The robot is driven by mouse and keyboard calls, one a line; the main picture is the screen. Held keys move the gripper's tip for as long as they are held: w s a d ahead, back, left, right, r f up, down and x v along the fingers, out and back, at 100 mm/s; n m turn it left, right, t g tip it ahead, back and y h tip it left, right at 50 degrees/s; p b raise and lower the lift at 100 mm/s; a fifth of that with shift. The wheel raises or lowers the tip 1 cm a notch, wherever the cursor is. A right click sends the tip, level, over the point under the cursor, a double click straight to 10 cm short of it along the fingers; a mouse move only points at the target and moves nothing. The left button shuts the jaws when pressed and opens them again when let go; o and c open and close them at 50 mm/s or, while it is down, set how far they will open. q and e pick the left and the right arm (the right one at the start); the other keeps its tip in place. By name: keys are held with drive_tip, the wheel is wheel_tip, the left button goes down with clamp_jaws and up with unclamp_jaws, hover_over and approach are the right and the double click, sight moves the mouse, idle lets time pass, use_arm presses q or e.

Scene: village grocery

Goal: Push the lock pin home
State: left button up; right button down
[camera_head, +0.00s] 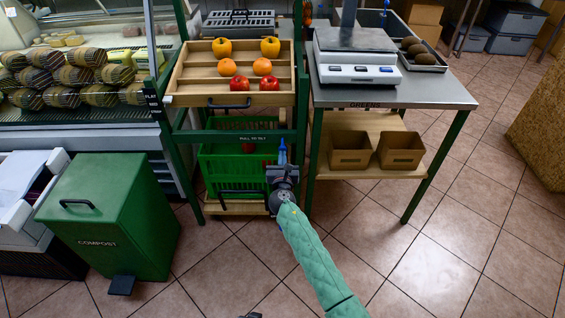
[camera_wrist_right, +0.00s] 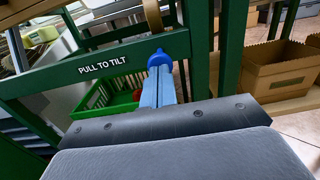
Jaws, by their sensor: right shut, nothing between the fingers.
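The lock pin shows as a dark blue rounded knob (camera_wrist_right: 159,58) at the green rail marked PULL TO TILT, near its right end; its shank is hidden. In the head view the pin (camera_head: 282,142) is a small blue tip in front of the tilting fruit stand (camera_head: 240,134). My right gripper (camera_head: 282,157) points at the stand, its light blue fingers shut and empty. In the right wrist view the fingertips (camera_wrist_right: 159,76) are right behind the knob, touching or very close; I cannot tell which.
A wooden tray (camera_head: 172,98) with apples and oranges tops the stand; a green crate (camera_head: 215,170) sits below. A scale table (camera_head: 450,93) stands right, with cardboard boxes (camera_head: 352,152) on its lower shelf. A green compost bin (camera_head: 120,200) stands left.

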sight(283, 148)
idle(0.3)
